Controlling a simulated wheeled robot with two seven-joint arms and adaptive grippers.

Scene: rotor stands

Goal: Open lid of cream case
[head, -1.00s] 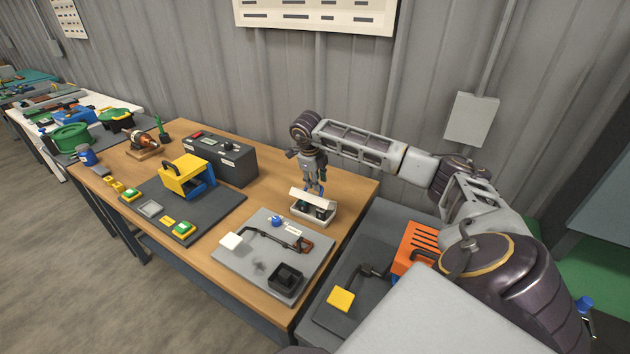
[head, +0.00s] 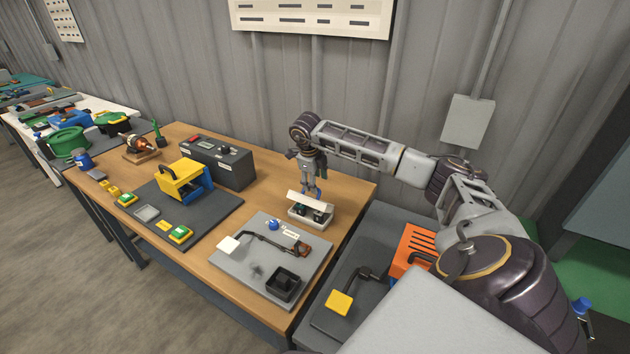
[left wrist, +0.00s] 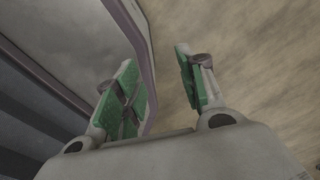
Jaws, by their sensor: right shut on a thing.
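The cream case (head: 308,222) stands near the back right of the wooden table. Its lid (head: 312,202) is raised at a tilt, and dark contents show in the gap between lid and box. My right gripper (head: 313,191) points down from above and is shut on the lid at its back side; the fingertips are small and partly hidden behind the lid. My left gripper (left wrist: 156,57) shows only in the left wrist view. Its green-padded fingers are apart with nothing between them, above blurred floor.
The wall is close behind. Bare wood lies between the box and the case.

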